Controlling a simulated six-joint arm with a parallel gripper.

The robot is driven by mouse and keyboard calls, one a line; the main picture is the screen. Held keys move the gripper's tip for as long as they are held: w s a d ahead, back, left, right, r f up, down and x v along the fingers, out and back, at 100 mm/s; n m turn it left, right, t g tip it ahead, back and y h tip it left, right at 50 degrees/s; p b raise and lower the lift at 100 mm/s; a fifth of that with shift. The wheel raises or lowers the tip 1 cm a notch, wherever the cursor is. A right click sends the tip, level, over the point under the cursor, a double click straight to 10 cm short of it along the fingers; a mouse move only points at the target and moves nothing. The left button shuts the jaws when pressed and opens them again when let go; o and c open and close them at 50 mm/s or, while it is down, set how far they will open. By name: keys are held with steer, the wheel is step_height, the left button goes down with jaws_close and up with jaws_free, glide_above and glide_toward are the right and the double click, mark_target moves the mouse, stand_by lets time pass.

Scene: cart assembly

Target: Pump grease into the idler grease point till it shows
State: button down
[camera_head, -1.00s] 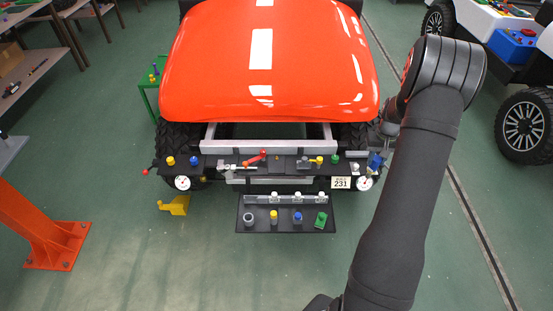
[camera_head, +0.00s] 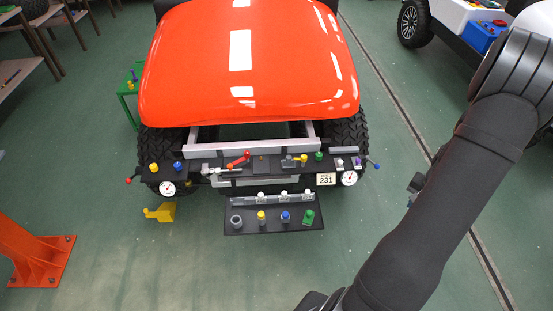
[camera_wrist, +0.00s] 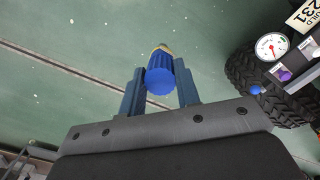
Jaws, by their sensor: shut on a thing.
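In the wrist view, my gripper (camera_wrist: 160,90) is shut on a blue ribbed cylinder (camera_wrist: 159,80) with a brass-coloured tip at its far end. The cylinder is held over open green floor, apart from the cart. In the head view, the gripper and cylinder are hidden behind my arm, right of the cart. The cart's black front panel (camera_head: 215,170) carries small coloured fittings. I cannot tell which fitting is the idler grease point, and I see no grease.
A white dial (camera_head: 349,178) and a blue-tipped lever (camera_head: 376,166) are at the panel's right end. A black tray (camera_head: 273,228) with coloured parts stands before the cart. An orange post (camera_head: 40,260) is at left. Floor between cart and arm is clear.

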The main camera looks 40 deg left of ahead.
stand_by(0.6)
steer(key=w+a+r+m, duration=0.3)
steer(key=w+r, duration=0.5)
steer(key=r, duration=0.5)
steer(key=w+a+r+m, duration=0.1)
steer(key=w+a+m, duration=0.15)
steer(key=a, duration=0.75)
steer(key=s+a+f+m, duration=0.2)
steer(key=s+a+m, duration=0.1)
steer(key=a, duration=0.8)
steer(key=s+a+f+m+y, duration=0.1)
steer(key=s+a+f+m, duration=0.15)
steer(key=a, duration=0.95)
steer(key=s+a+f+m, duration=0.2)
steer(key=s+a+m, duration=0.15)
steer(key=a, duration=0.75)
steer(key=s+a+f+m, duration=0.3)
steer(key=s+a, duration=0.6)
steer(key=a, duration=0.3)
steer(key=shift+s+y, duration=0.3)
steer(key=shift+s, duration=0.05)
steer(key=shift+f+m, duration=0.15)
steer(key=shift+m, duration=0.1)
